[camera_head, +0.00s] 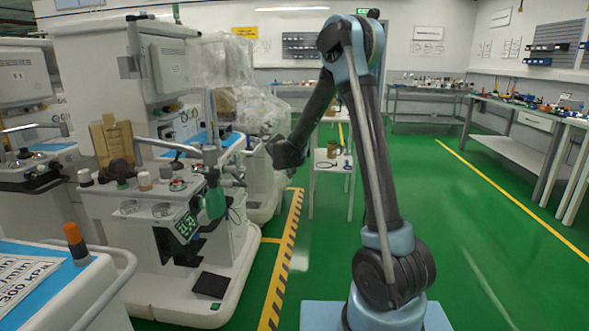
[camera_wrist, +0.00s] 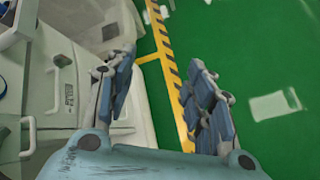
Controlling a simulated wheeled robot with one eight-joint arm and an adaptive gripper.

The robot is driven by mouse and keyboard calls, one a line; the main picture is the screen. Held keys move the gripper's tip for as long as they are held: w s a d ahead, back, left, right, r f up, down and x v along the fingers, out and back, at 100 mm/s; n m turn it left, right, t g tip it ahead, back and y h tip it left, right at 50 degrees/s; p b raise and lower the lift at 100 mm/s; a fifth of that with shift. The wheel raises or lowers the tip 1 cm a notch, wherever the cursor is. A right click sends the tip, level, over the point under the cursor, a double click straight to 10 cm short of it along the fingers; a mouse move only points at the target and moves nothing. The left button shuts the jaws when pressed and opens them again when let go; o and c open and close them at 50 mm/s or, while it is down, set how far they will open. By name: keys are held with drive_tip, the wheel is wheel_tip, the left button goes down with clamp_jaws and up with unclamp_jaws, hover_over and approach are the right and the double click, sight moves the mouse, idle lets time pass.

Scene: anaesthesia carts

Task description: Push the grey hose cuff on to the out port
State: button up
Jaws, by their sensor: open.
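My gripper (camera_wrist: 160,92) is open and empty in the wrist view, its two blue-padded fingers spread wide above the floor beside a white cart. In the head view my dark wrist (camera_head: 287,152) hangs in the air to the right of the middle anaesthesia cart (camera_head: 190,245), apart from it. That cart carries several small ports, knobs and grey fittings (camera_head: 232,172) near a green bag (camera_head: 213,201). The grey hose cuff and the out port are too small to tell apart there. Neither shows clearly in the wrist view.
An orange-capped cart (camera_head: 75,240) stands at the front left. A small trolley (camera_head: 334,160) with a brown cup stands behind my arm. Workbenches (camera_head: 515,110) line the right and back. Black-yellow tape (camera_head: 283,262) marks the green floor, which is open at the right.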

drive_tip(key=shift+w+d+r+n+t, duration=0.1)
drive_tip(key=shift+w+d+n+t, duration=0.4)
drive_tip(key=shift+w+d, duration=0.45)
drive_tip(key=shift+w+d+r+n+t, duration=0.1)
drive_tip(key=shift+w+d+n+t, duration=0.2)
drive_tip(key=shift+w+d+n, duration=0.6)
drive_tip(key=shift+s+d, duration=0.15)
drive_tip(key=s+d+r+m+g+h, duration=0.15)
drive_tip(key=s+d+r+m, duration=0.25)
drive_tip(key=s+d+m, duration=0.55)
drive_tip(key=s+d+r+m+g, duration=0.3)
drive_tip(key=s+d+m, duration=0.3)
drive_tip(key=s+d, duration=0.65)
drive_tip(key=s+f+m+g, duration=0.1)
drive_tip(key=s+m, duration=0.4)
drive_tip(key=s, duration=0.5)
drive_tip(key=s+d+f+m+g+y, duration=0.1)
drive_tip(key=s+f+m, duration=0.3)
drive_tip(key=s, duration=0.7)
drive_tip(key=s+d+f+m+g+y, duration=0.1)
drive_tip(key=s+f+m+g, duration=0.1)
drive_tip(key=s+m, duration=0.4)
drive_tip(key=s+f, duration=0.1)
drive_tip(key=s, duration=0.4)
drive_tip(key=shift+s+d+f+g, duration=0.2)
drive_tip(key=shift+f+g, duration=0.05)
drive_tip(key=shift+g, duration=0.1)
drive_tip(key=shift+m, duration=0.25)
